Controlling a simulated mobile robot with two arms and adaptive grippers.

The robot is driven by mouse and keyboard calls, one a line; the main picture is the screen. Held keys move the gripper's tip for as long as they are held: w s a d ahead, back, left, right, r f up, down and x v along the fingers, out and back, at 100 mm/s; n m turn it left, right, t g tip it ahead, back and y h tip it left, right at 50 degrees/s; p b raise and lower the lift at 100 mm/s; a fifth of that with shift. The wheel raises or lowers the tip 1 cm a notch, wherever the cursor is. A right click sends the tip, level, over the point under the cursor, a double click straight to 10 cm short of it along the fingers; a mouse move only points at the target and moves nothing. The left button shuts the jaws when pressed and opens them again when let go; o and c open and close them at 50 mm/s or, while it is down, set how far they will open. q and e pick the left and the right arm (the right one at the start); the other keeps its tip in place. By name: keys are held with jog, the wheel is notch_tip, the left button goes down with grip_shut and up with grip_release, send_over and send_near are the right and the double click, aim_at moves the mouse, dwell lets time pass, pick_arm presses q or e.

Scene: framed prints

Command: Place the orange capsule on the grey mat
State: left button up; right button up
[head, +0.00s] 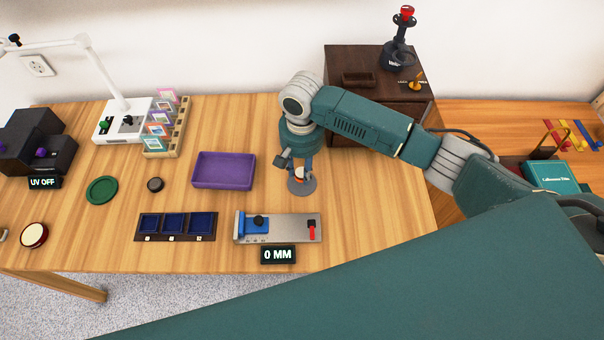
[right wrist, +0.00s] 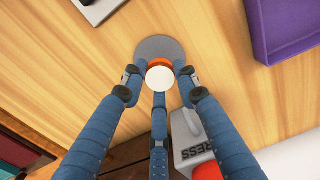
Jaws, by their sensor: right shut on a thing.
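The orange capsule, with a white end (right wrist: 160,79) towards my wrist camera, is held between the fingers of my right gripper (right wrist: 160,85). Its orange part shows just beyond the white end. In the head view the capsule (head: 299,173) is partly hidden by the fingers of my right gripper (head: 298,172). The round grey mat (head: 306,187) lies on the table beneath it and shows behind the capsule in the right wrist view (right wrist: 150,46). I cannot tell whether the capsule touches the mat. My left gripper is not in view.
A purple tray (head: 223,184) lies left of the mat. A metal gauge (head: 285,231) with a "0 MM" display (head: 278,254) is in front. A dark wooden cabinet (head: 345,62) stands behind. A slotted holder with small framed prints (head: 160,125) is at the back left.

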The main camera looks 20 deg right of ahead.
aim_at(302, 172)
notch_tip(302, 172, down, 3)
jog(key=shift+f, duration=0.1)
jog(key=shift+s+f, duration=0.1)
jog(key=o, duration=1.1)
notch_tip(302, 172, up, 12)
jog(key=shift+b, duration=0.35)
